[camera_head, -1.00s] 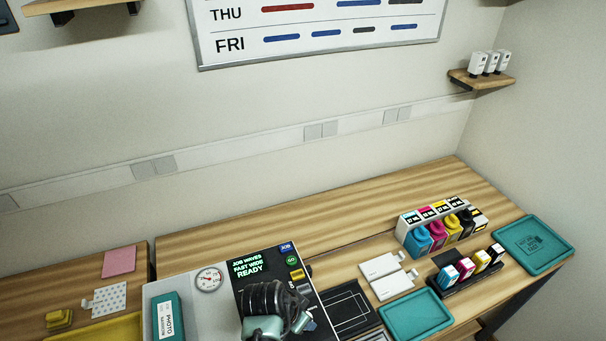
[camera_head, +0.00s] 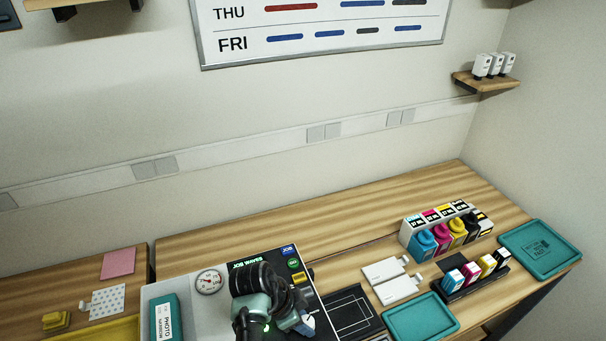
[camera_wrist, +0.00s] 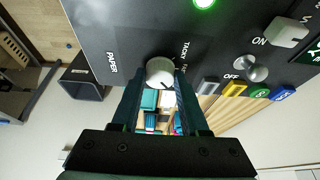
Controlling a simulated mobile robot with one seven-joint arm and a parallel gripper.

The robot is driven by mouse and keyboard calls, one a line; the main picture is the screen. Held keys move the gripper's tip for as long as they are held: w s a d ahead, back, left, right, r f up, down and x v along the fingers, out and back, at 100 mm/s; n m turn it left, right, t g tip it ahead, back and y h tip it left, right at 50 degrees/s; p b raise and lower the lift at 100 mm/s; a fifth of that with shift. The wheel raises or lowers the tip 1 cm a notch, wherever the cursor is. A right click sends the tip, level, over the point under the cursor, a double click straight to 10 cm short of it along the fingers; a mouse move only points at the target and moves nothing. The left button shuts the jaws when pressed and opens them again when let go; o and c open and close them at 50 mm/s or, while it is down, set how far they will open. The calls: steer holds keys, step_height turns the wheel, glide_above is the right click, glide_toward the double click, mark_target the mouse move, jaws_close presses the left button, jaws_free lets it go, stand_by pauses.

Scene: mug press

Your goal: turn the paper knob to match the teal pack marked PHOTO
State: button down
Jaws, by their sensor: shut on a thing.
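The paper knob (camera_wrist: 160,72) is a round, pale knob on a dark panel in the wrist view, near the words PAPER and TACKY. My gripper (camera_wrist: 161,82) is shut on the knob, with one dark finger on each side of it. A dark mark shows on the knob's lower right rim; its exact setting is hard to read. In the head view the teal pack marked PHOTO (camera_head: 164,318) lies on the grey machine top at the bottom left. My arm hides the knob in the head view.
The dark panel also bears a lever switch (camera_wrist: 290,32), a metal toggle (camera_wrist: 250,68), and coloured buttons, including a yellow one (camera_wrist: 235,89). A dial gauge (camera_head: 209,282) sits left of my arm. Ink bottles (camera_head: 440,235) and teal trays (camera_head: 421,317) stand to the right.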

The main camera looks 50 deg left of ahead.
steer(key=shift+c, duration=2.1)
jaws_free()
steer(key=b+v, duration=0.1)
steer(key=v, duration=1.2)
steer(key=shift+b, duration=0.3)
